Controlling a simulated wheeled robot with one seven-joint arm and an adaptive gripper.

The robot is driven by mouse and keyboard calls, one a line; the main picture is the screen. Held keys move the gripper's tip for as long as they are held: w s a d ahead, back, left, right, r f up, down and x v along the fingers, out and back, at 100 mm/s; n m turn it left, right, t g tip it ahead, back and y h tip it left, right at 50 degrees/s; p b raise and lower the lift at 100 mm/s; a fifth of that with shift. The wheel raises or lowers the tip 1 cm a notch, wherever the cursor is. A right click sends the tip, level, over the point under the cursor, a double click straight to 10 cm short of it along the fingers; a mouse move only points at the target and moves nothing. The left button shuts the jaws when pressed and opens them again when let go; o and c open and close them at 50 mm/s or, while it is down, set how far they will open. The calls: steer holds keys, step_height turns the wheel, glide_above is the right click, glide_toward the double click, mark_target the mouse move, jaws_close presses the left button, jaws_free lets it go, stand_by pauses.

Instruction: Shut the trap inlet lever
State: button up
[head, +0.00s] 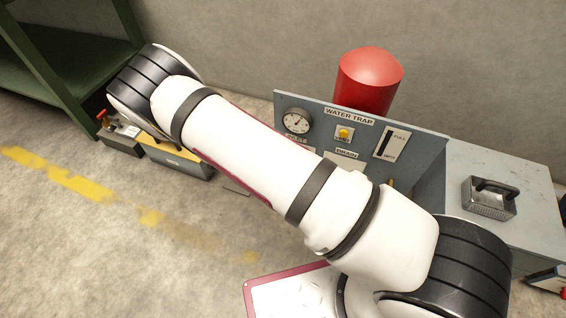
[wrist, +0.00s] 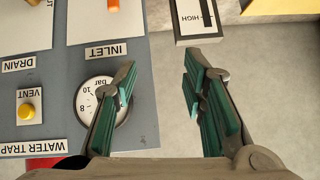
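The water trap panel (head: 290,106) stands upright against the wall in the head view, partly behind my arm. In the wrist view the panel (wrist: 60,92) appears upside down, with the INLET label (wrist: 106,51) below a white plate (wrist: 90,28). An orange piece (wrist: 113,5), perhaps the inlet lever's handle, is cut off by the top edge above that label. Its position cannot be told. My gripper (wrist: 160,82) is open and empty. Its left finger overlaps the gauge in the picture; the right finger is over bare floor. The head view does not show the gripper.
A round gauge (head: 297,121), a yellow vent button (head: 344,133) and a FULL–INTO-like level plate (head: 391,143) are on the panel. A red cylinder (head: 368,80) stands behind it. A grey cabinet (head: 510,170) is at right, a green shelf (head: 50,75) at left.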

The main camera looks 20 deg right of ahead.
steer(key=s+d+f+t+h+b, duration=0.1)
steer(key=s+d+f+h+b, duration=0.15)
steer(key=f, duration=0.45)
steer(key=s+d+f+t+h+b, duration=0.1)
steer(key=s+d+f+t+b, duration=0.15)
steer(key=f, duration=0.45)
steer(key=shift+n+g+y, duration=0.3)
steer(key=shift+g+y, duration=0.05)
steer(key=shift+g, duration=0.2)
steer(key=b+x, duration=0.4)
steer(key=x, duration=1)
steer(key=shift+w+d+r+b, duration=0.1)
steer(key=shift+w+d+b, duration=0.1)
steer(key=shift+w+b, duration=0.15)
jaws_close()
